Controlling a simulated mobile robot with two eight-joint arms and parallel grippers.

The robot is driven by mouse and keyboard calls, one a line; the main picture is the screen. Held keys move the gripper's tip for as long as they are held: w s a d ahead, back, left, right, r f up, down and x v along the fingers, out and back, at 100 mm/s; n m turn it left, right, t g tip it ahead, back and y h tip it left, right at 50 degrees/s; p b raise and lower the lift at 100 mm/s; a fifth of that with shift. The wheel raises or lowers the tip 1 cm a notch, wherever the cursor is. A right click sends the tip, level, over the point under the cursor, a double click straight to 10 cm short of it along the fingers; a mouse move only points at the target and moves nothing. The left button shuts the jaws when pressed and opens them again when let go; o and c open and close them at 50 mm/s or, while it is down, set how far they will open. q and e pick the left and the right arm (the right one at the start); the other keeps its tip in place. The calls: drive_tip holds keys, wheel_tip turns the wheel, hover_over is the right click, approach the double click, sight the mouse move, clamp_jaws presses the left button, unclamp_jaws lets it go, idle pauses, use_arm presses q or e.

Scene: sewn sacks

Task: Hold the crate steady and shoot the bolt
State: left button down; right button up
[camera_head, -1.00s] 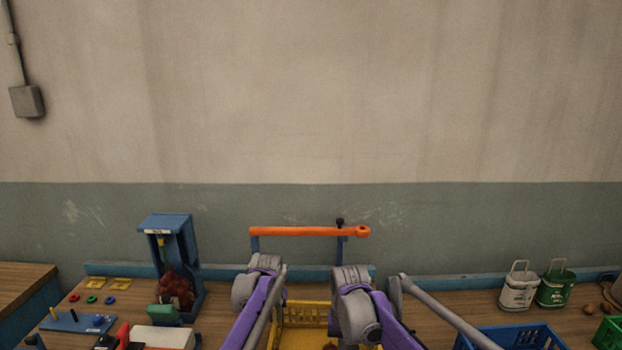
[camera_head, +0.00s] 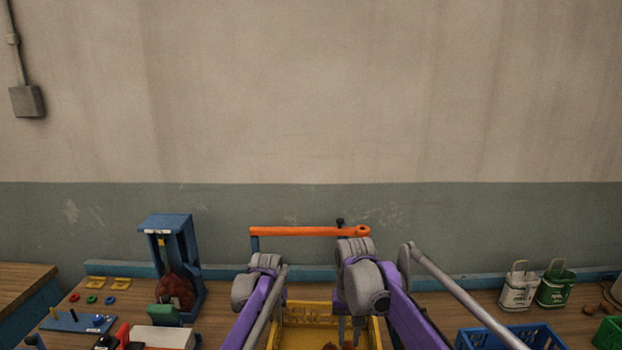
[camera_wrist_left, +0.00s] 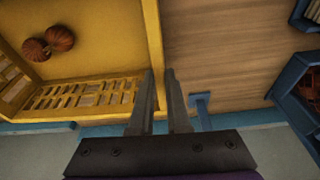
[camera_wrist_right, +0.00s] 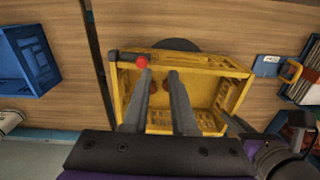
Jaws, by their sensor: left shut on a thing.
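The yellow crate (camera_head: 310,312) stands on the table in front of me, and it also shows in the left wrist view (camera_wrist_left: 153,30) and right wrist view (camera_wrist_right: 215,62). Its slatted walls surround a few brown round things (camera_wrist_left: 58,38). My left gripper (camera_wrist_left: 160,74) is shut on the crate's side wall. A bolt with a red knob (camera_wrist_right: 142,62) lies along the crate's rim in the right wrist view. My right gripper (camera_wrist_right: 160,73) is open over the crate, its left fingertip close to the knob. I cannot tell whether they touch.
An orange bar (camera_head: 308,231) on blue posts stands behind the crate. A blue frame (camera_head: 170,222) with a reddish-brown sack (camera_head: 174,291) stands left. Bare wood lies between.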

drive_tip(key=o, duration=0.4)
drive_tip(key=d+r, duration=0.1)
drive_tip(key=w+d+r, duration=0.1)
drive_tip(key=shift+d+r, duration=0.15)
drive_tip(key=shift+d, duration=0.25)
drive_tip(key=shift+d+f, duration=0.15)
drive_tip(key=shift+f, duration=2.25)
drive_tip(key=shift+d+f, duration=0.1)
drive_tip(key=shift+f, duration=2.3)
clamp_jaws()
drive_tip(key=shift+d, duration=1.55)
use_arm(q)
drive_tip(key=shift+a, duration=0.1)
use_arm(e)
drive_tip(key=shift+s+d, duration=0.1)
